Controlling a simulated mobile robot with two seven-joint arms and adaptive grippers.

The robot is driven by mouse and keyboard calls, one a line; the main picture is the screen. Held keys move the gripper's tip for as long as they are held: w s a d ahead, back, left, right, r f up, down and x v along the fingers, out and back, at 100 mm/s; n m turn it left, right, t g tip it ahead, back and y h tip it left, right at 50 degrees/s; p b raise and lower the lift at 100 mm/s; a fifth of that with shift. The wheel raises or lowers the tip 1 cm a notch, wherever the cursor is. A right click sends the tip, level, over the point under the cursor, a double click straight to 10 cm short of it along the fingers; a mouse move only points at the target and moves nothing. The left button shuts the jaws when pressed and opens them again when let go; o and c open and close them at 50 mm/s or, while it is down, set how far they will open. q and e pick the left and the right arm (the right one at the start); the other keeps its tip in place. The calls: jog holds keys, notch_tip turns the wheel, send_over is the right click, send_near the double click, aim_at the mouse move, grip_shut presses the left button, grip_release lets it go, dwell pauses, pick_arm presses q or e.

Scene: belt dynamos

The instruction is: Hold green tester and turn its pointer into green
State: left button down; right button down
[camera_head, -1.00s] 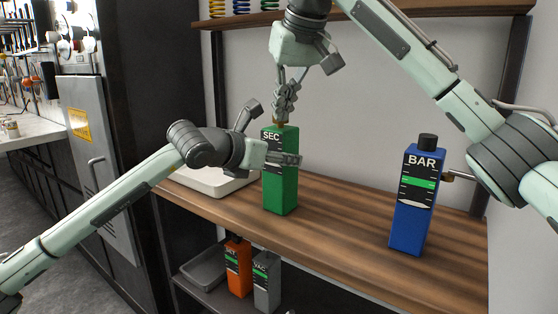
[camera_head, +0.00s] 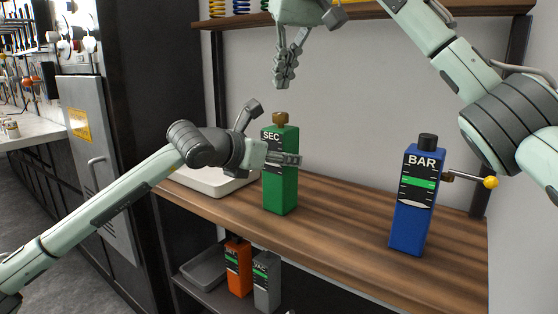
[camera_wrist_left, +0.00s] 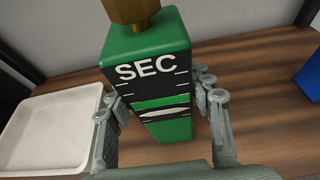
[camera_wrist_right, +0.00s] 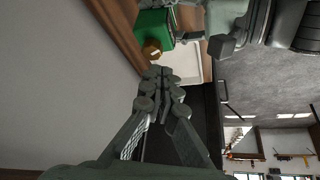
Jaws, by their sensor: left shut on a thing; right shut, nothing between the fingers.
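The green tester (camera_head: 281,190), marked SEC, stands upright on the wooden shelf with a brass knob (camera_head: 279,119) on top. My left gripper (camera_head: 288,159) is shut around its body from the front. In the left wrist view the fingers lie on both sides of the green tester (camera_wrist_left: 165,131). Its white pointer (camera_wrist_left: 163,113) shows just below the green band (camera_wrist_left: 160,102); the gap between them is small. My right gripper (camera_head: 285,78) is shut and empty, above the knob and apart from it. The right wrist view shows the knob (camera_wrist_right: 151,49) beyond the fingertips.
A blue tester (camera_head: 412,215) marked BAR, with a yellow-tipped side lever (camera_head: 490,182), stands at the right. A white tray (camera_head: 205,181) lies left of the green tester. Orange (camera_head: 238,268) and grey (camera_head: 266,281) testers stand on the lower shelf. The wood between green and blue testers is clear.

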aim_at(286, 123)
jog(key=shift+w+d+f, duration=0.15)
jog(key=shift+d+f, duration=0.25)
jog(key=shift+f, duration=0.65)
jog(key=shift+w+d+f, duration=0.15)
jog(key=shift+d+f, duration=0.3)
jog(key=shift+f, duration=0.55)
jog(key=shift+w+d+f, duration=0.15)
jog(key=shift+d+f, duration=0.25)
jog(key=shift+f, duration=0.65)
jog(key=shift+w+a, duration=0.4)
jog(key=shift+a, duration=0.05)
jog(key=shift+s+a, duration=0.1)
jog(key=shift+s+a, duration=0.3)
jog(key=shift+a, duration=0.4)
jog(key=shift+a, duration=0.1)
jog(key=shift+s, duration=0.1)
